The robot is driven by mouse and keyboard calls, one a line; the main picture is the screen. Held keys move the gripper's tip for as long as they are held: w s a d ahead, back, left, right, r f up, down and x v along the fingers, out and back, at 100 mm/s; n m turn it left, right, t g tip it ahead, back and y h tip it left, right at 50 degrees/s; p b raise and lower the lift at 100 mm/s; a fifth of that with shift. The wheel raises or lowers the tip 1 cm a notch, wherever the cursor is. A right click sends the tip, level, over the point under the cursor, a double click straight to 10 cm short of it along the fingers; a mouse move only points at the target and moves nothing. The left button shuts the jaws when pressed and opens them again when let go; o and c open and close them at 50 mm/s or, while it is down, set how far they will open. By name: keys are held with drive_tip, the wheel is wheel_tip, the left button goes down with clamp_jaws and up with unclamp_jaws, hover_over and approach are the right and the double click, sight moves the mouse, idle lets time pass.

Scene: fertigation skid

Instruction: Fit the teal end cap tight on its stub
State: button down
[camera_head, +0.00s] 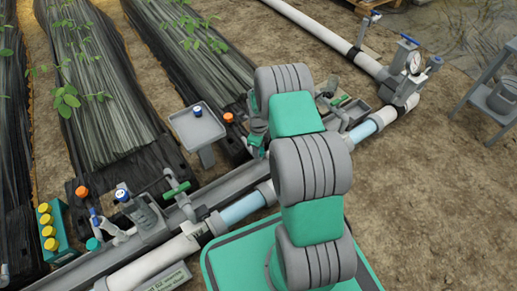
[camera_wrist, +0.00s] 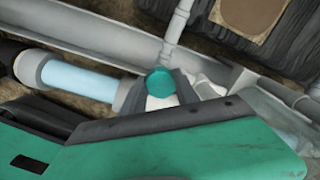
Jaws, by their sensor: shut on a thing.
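The teal end cap (camera_wrist: 161,82) shows as a round disc near the middle of the wrist view. My gripper (camera_wrist: 166,91) is shut on it, with grey finger parts close against its side. A pale fitting (camera_wrist: 157,102) lies just below the cap in the picture. The stub is not clearly visible, and I cannot tell whether the cap is seated on it or how tight it is. In the head view my arm hides most of the work spot, and the held cap cannot be made out.
A clear blue pipe section (camera_wrist: 80,77) runs left of the cap, beside a grey channel (camera_wrist: 100,42). In the head view are a small grey tray (camera_head: 197,128), orange caps (camera_head: 82,191), a crate with yellow tops (camera_head: 50,229), a gauge (camera_head: 413,62) and a grey stand (camera_head: 487,80).

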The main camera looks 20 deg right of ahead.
drive_tip(key=c, duration=1.2)
unclamp_jaws()
drive_tip(key=shift+s+f, duration=0.25)
drive_tip(key=shift+s, duration=0.45)
drive_tip(key=o, duration=0.3)
drive_tip(key=shift+w, duration=0.15)
drive_tip(key=shift+o, duration=0.2)
drive_tip(key=shift+w+d, duration=0.1)
drive_tip(key=shift+r, duration=0.1)
drive_tip(key=shift+w+r, duration=0.15)
drive_tip(key=shift+r, duration=0.1)
wheel_tip(320, 180, up, 9)
drive_tip(key=p, duration=0.6)
drive_tip(key=shift+w+p, duration=0.1)
drive_tip(key=shift+p, duration=0.3)
drive_tip(key=shift+f, duration=0.15)
